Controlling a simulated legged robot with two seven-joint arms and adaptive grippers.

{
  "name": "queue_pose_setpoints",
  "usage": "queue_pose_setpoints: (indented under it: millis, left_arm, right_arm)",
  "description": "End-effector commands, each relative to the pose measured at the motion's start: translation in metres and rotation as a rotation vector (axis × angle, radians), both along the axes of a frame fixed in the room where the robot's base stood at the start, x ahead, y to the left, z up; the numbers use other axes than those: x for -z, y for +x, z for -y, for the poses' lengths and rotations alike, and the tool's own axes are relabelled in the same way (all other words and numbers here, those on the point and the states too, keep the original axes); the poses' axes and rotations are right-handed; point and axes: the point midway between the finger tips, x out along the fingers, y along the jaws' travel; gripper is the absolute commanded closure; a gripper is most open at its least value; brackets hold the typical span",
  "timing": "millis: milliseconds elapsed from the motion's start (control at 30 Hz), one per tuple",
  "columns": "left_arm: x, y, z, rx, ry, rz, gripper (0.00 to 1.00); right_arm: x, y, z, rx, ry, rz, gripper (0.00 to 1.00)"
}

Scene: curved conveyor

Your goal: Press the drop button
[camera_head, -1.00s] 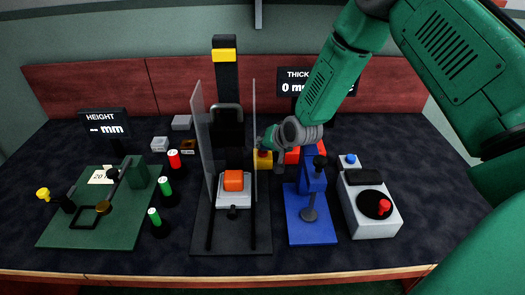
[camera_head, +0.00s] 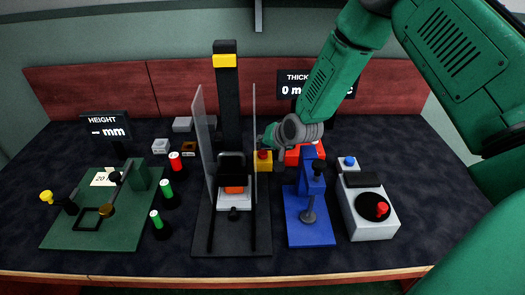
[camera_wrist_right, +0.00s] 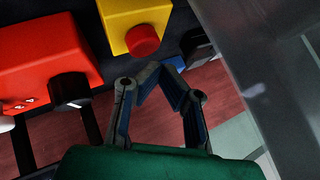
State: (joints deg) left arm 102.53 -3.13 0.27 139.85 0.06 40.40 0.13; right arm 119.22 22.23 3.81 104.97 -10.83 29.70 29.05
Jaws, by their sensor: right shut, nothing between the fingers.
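The drop button is a red button (camera_head: 264,154) on a yellow box (camera_head: 263,166), right of the drop tower (camera_head: 227,110). In the right wrist view the red button (camera_wrist_right: 142,41) and yellow box (camera_wrist_right: 128,14) are at the top. My right gripper (camera_head: 262,141) is shut and empty, just above the button; it also shows in the wrist view (camera_wrist_right: 163,78), apart from the button there. In the tower, between clear panels, the black weight (camera_head: 231,163) is down over an orange block (camera_head: 234,189) on a white plate (camera_head: 233,203). My left gripper is not in view.
A red box (camera_head: 305,153) and blue stand (camera_head: 309,230) are right of the button, then a grey box with a red knob (camera_head: 382,210). Several red and green cylinders and a green gauge base (camera_head: 110,225) are at left. The clear panel (camera_head: 254,150) stands close to my gripper.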

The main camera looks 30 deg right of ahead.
Motion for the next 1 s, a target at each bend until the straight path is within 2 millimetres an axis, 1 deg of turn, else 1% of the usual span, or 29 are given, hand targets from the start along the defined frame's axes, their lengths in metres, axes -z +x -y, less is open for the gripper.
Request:
queue_pose_setpoints:
  millis: [167, 267, 367, 700, 767, 1000]
  left_arm:
    - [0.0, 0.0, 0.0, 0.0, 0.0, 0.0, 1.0]
    - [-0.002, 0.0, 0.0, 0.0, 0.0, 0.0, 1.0]
    - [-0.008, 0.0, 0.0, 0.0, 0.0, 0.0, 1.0]
    - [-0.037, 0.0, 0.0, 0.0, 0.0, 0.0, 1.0]
    - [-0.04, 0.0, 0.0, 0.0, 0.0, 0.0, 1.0]
    - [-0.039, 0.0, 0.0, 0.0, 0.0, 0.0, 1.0]
  right_arm:
    - [0.001, 0.0, 0.0, 0.0, 0.0, 0.0, 1.0]
    - [-0.003, 0.0, 0.0, 0.001, 0.0, 0.001, 1.0]
    - [-0.01, 0.0, 0.0, 0.001, 0.0, 0.001, 1.0]
    - [-0.045, 0.0, 0.0, 0.001, 0.0, 0.001, 1.0]
    - [-0.05, 0.0, 0.0, 0.001, 0.0, 0.001, 1.0]
    - [-0.049, 0.0, 0.0, 0.001, 0.001, 0.0, 1.0]
